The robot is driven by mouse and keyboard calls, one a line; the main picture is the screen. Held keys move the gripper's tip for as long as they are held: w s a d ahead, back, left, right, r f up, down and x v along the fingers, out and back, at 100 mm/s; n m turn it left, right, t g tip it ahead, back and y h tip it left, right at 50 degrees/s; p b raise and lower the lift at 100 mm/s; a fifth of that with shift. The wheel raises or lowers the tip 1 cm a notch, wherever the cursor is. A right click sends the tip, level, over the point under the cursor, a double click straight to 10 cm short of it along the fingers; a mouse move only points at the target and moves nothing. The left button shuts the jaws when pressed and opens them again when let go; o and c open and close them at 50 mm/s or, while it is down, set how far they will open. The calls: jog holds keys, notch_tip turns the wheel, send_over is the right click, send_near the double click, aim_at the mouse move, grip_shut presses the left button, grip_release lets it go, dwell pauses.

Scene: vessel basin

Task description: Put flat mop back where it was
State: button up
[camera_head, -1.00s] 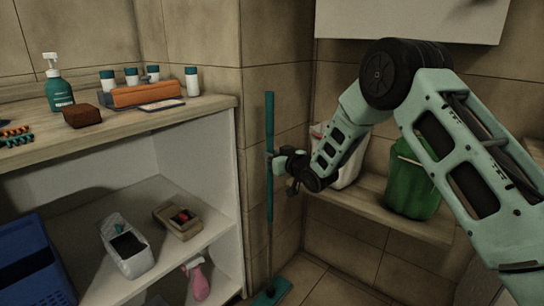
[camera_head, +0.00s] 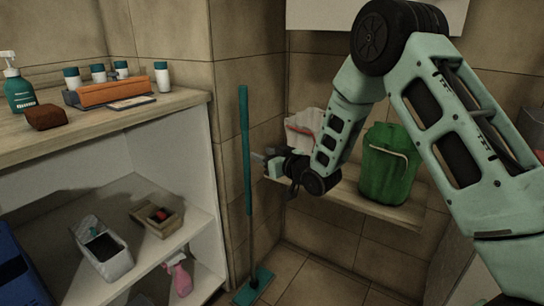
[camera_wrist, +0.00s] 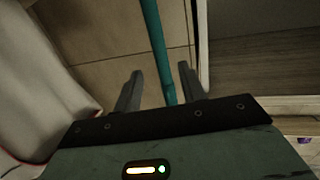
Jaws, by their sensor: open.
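The flat mop (camera_head: 246,150) stands upright at the wall corner beside the shelf unit, with a long teal handle. Its flat teal head (camera_head: 254,286) rests on the floor. My gripper (camera_head: 257,157) is open at mid-height, just right of the handle in the head view. In the wrist view, the handle (camera_wrist: 154,40) runs up between the lines of the two open fingers (camera_wrist: 160,72). The fingers do not close on it. I cannot tell exactly how far the handle is from the fingertips.
The shelf unit (camera_head: 190,240) on the left holds bottles, a brown sponge (camera_head: 46,117) and bins. A wall shelf (camera_head: 370,208) behind my arm carries a green bucket or bag (camera_head: 388,170) and a white bag (camera_head: 304,128). Tiled floor is clear right of the mop head.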

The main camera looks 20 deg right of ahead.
jog(key=s+a+r+g+h, duration=0.1)
jog(key=s+a+g, duration=0.35)
jog(key=s, duration=0.35)
jog(key=s+a+g+h, duration=0.1)
jog(key=s+a+g, duration=0.2)
jog(key=s+a, duration=0.45)
jog(key=s+d+r+n+g+h, duration=0.1)
jog(key=s+g, duration=0.3)
jog(key=s, duration=1.1)
jog(key=s+d+n+g+h, duration=0.1)
jog(key=s+g, duration=0.3)
jog(key=s, duration=1.1)
jog(key=shift+s+d+r+n+h, duration=0.2)
jog(key=shift+d+r+n+h, duration=0.15)
jog(key=shift+n+h, duration=0.4)
notch_tip(320, 180, up, 25)
jog(key=p, duration=2.5)
